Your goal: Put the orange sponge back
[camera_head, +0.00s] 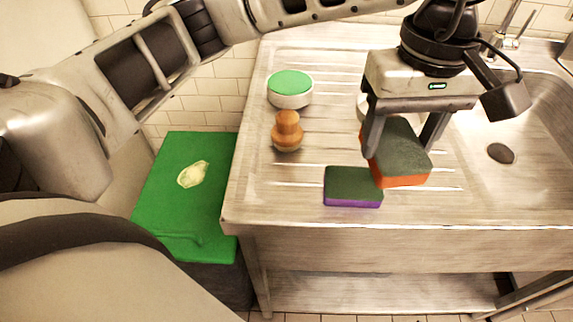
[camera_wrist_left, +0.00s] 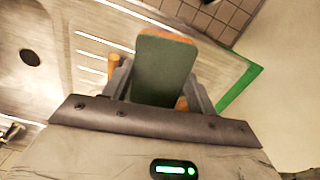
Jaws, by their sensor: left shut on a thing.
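The orange sponge (camera_head: 402,178), with a dark green scouring top, is between the fingers of my left gripper (camera_head: 403,148). The gripper is shut on it and holds it over the ribbed steel drainboard (camera_head: 310,228), its front end by the purple sponge. In the left wrist view the orange sponge (camera_wrist_left: 163,72) stretches out between the fingers (camera_wrist_left: 160,98), its green face towards the camera. My right gripper is in neither view.
A purple sponge (camera_head: 353,188) with a green top lies on the drainboard. A wooden-handled brush (camera_head: 287,132) and a round white container with a green top (camera_head: 290,90) stand to its left. A pale object behind the gripper is mostly hidden. The sink basin (camera_head: 540,150) is right; a green-topped surface (camera_head: 180,220) is left.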

